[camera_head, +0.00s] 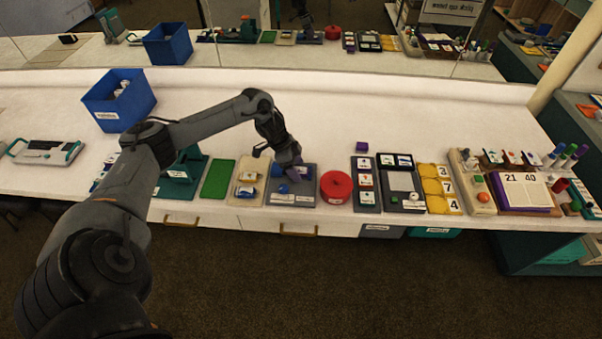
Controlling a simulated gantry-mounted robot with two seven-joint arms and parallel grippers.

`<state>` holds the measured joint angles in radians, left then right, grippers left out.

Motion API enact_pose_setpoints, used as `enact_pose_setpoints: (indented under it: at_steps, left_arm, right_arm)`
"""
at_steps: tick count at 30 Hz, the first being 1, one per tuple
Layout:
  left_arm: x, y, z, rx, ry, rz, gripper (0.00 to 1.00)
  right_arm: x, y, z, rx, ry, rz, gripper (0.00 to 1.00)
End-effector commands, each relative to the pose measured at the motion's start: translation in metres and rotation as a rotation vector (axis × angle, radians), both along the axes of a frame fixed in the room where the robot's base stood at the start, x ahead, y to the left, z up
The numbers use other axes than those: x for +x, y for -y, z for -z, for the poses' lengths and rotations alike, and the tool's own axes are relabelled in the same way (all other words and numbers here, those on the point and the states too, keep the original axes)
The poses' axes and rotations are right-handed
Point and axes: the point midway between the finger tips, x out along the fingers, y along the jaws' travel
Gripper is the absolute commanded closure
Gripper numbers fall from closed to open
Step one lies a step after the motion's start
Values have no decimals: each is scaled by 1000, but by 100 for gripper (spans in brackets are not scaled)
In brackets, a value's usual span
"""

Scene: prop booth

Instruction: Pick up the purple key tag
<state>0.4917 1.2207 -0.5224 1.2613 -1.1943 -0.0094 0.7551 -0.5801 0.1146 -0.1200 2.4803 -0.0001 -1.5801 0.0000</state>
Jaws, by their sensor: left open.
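My left gripper (285,160) is open and reaches down over a grey tray (305,187) near the front of the white table. A small purple piece (293,174) shows just below its fingers, partly hidden by them. I cannot tell whether the fingers touch it. A blue piece (282,189) lies on the same tray, in front of the purple piece. Another small purple object (362,147) lies behind a rack of cards, to the right. Both purple things are too small to tell which is a key tag. My right gripper is not in view.
A red round object (336,187) stands close right of the tray. A beige tray (247,181) and a green mat (217,179) lie to its left. A blue bin (119,100) stands back left. The table's back middle is clear; a mirror stands behind.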

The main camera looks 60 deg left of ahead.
Motion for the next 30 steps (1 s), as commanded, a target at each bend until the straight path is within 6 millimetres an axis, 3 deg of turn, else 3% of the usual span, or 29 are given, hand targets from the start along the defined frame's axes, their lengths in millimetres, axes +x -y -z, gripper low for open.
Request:
enact_pose_setpoints:
  at_steps: [7,18,20,30]
  left_arm:
    - [1,0,1,0,2,1,31]
    - [1,0,1,0,1,0,88]
    - [1,0,1,0,1,0,94]
    - [1,0,-4,1,2,-1,95]
  right_arm:
    - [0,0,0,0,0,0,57]
    - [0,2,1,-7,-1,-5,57]
    - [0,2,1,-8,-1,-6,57]
    - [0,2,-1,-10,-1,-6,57]
